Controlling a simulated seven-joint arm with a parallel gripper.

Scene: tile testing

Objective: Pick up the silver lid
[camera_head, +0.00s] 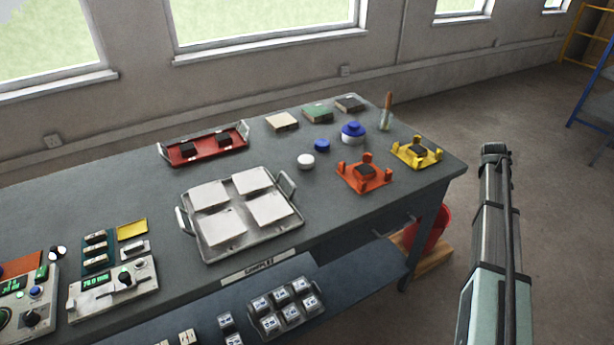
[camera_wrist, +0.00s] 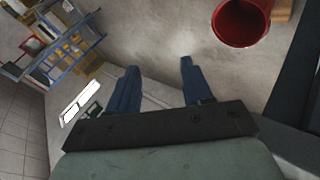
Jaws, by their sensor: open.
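A small round pale silver-white lid (camera_head: 306,161) lies on the grey workbench (camera_head: 340,215), between the tile tray and the orange fixture. A blue lid (camera_head: 321,144) lies just behind it to the right. A white jar with a blue top (camera_head: 353,132) stands farther right. My gripper (camera_wrist: 158,68) shows in the wrist view with its two dark blue fingers spread apart and nothing between them. It points at the floor beside a red bucket (camera_wrist: 241,22). The lid is not in the wrist view. In the head view my arm is right of the bench, clear of it.
A metal tray with several white tiles (camera_head: 190,222) stands left of the lid. An orange fixture (camera_head: 364,186) and a yellow fixture (camera_head: 415,160) stand to its right. A red tray (camera_head: 205,158) and several sample blocks (camera_head: 318,115) lie behind. Instruments (camera_head: 113,285) fill the left end.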

